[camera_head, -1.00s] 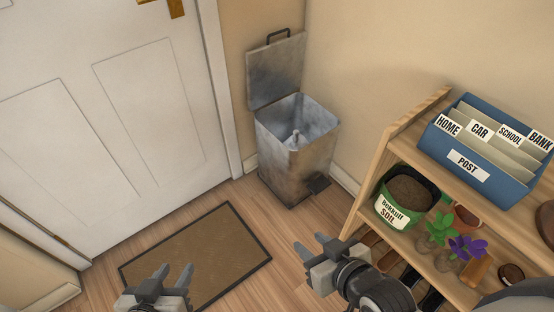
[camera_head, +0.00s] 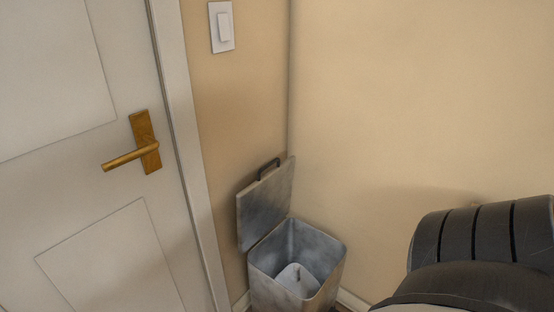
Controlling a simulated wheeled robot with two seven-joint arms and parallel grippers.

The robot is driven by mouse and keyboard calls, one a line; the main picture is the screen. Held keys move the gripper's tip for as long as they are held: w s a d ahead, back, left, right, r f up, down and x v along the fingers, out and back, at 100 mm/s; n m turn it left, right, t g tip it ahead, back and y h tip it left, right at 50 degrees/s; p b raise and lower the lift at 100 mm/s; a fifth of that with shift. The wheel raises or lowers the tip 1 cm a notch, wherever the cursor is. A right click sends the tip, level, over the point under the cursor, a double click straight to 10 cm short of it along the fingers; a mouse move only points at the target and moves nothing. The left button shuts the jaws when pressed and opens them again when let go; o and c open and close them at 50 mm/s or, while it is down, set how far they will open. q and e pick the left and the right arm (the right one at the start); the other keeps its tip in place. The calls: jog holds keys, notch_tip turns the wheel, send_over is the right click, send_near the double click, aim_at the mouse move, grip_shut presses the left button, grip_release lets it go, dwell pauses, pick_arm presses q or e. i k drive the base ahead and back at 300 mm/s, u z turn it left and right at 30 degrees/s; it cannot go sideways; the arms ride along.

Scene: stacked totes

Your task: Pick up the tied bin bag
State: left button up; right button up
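A grey metal bin (camera_head: 330,276) stands in the corner at the bottom of the view, its lid (camera_head: 265,205) tipped open against the wall. Inside the bin lies a pale grey shape (camera_head: 298,281) that looks like the tied bag, with a small knot-like bump on top. Its lower part is hidden by the bin walls. Neither of my grippers shows. A dark, ribbed part of my own arm fills the lower right corner and hides what lies behind it.
A white door (camera_head: 80,100) with a brass handle (camera_head: 140,150) is on the left. A light switch (camera_head: 222,27) is on the wall above the bin. Bare cream walls meet behind the bin. The shelf and floor mat are out of view.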

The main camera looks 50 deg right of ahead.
aim_at(294, 277)
jog(key=z, duration=0.55)
jog(key=i, duration=0.95)
jog(key=z, duration=0.75)
